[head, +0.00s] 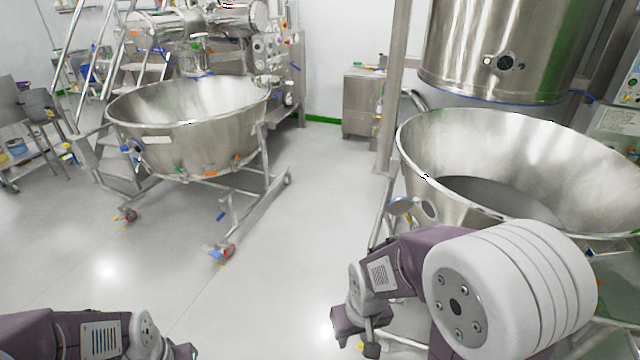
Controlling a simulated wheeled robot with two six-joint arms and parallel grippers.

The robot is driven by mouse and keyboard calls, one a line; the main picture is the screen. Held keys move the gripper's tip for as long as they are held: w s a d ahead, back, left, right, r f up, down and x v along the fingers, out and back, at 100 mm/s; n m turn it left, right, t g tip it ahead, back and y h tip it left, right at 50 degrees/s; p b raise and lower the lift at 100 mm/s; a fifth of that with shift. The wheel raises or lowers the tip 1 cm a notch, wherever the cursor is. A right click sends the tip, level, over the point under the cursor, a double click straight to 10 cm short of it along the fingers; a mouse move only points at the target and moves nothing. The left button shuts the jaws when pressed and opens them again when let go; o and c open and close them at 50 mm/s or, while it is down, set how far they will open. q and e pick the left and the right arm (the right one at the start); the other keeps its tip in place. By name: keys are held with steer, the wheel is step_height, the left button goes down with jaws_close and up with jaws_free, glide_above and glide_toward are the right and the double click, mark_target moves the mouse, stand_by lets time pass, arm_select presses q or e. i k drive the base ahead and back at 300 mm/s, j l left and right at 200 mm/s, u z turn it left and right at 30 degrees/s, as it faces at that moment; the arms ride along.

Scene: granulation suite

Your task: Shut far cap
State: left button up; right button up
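A large steel bowl (480,202) on a frame stands at the right. On its left outer wall is a round port (426,210), and a small round grey cap (401,206) stands out beside it, apparently swung open. A second wheeled steel bowl (205,148) stands farther off at the left, with a small round fitting (135,152) on its wall, too small to read. My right gripper (362,332) is below the near port and cap, apart from them; its finger gap is unclear. My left gripper (182,351) is cut off at the bottom edge.
A steel vessel (500,45) hangs above the near bowl, beside a steel post (392,95). Steps (135,75) and machinery stand behind the far bowl. A steel cabinet (362,102) stands at the back wall. The floor between the bowls is clear.

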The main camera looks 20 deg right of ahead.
mark_target(399, 206)
steer(key=i+j+u, duration=0.15)
steer(key=i, duration=0.6)
steer(key=i+j+u, duration=0.2)
steer(key=i, duration=0.5)
steer(key=i+l+z, duration=0.2)
steer(key=i+z, duration=0.95)
steer(key=z, duration=0.15)
steer(key=i+j+z, duration=0.2)
steer(key=i+z, duration=0.2)
steer(key=i+l+z, duration=0.1)
steer(key=z, duration=0.4)
steer(key=i+z, duration=0.3)
steer(key=z, duration=0.15)
steer(key=i+z, duration=0.2)
steer(key=z, duration=0.3)
steer(key=i+j+z, duration=0.1)
steer(key=z, duration=0.35)
steer(key=i+j+z, duration=0.2)
steer(key=z, duration=0.3)
